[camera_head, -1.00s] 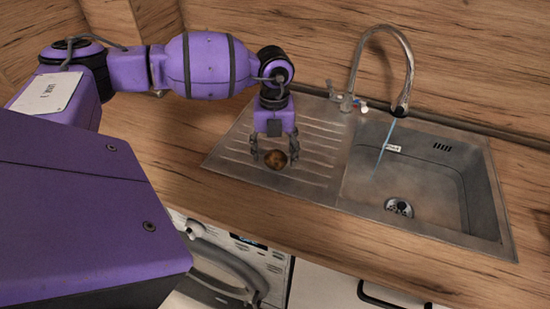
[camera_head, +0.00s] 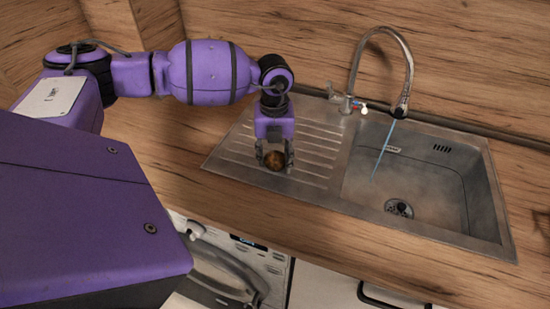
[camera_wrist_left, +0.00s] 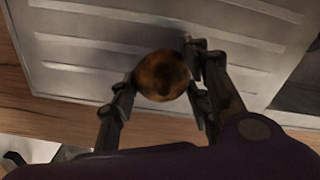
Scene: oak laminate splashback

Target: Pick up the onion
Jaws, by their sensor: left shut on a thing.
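The onion (camera_head: 275,160) is a small round brown thing at the drainboard of the sink. My left gripper (camera_head: 275,164) reaches down from above and is shut on it. In the left wrist view the onion (camera_wrist_left: 161,75) sits between the two dark fingers of my left gripper (camera_wrist_left: 160,92), over the ridged steel. I cannot tell whether the onion touches the drainboard or is just above it. My right gripper is not in view.
The steel drainboard (camera_head: 318,163) adjoins the sink basin (camera_head: 420,185) on its right. A tall curved tap (camera_head: 408,62) stands behind, with a thin blue stream falling from it. The wooden worktop (camera_head: 160,150) is clear on the left. A washing machine (camera_head: 225,268) is below.

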